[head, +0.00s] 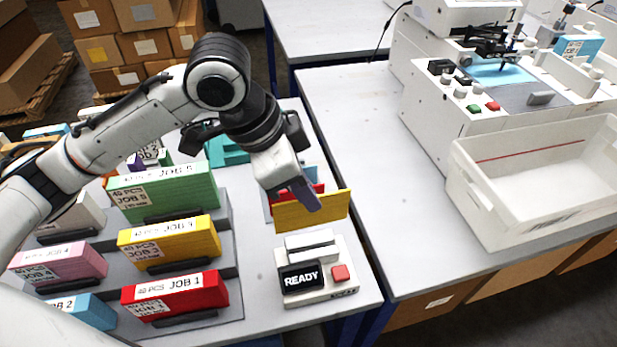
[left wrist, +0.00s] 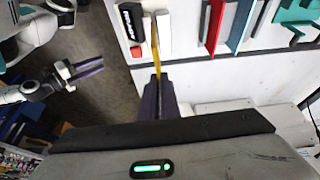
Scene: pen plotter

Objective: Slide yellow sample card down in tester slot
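The yellow sample card (head: 328,209) is held upright on edge by my left gripper (head: 304,194), whose purple fingers are closed on its upper edge. The tester (head: 319,293) is a small white box with a black READY display (head: 301,278), a red button (head: 341,273) and white raised bars (head: 309,239) around its slot. In the head view the card appears just above and behind those bars. In the left wrist view the card (left wrist: 156,48) lines up edge-on between the display and a bar; contact cannot be told. My right gripper (left wrist: 86,69) is empty, its fingers apart.
Green (head: 165,193), yellow (head: 170,243) and red (head: 175,296) job packs stand on a stepped grey rack left of the tester. Red and blue cards stand behind the held card. A white bin (head: 487,205) and plotter (head: 450,110) are right; the middle table is clear.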

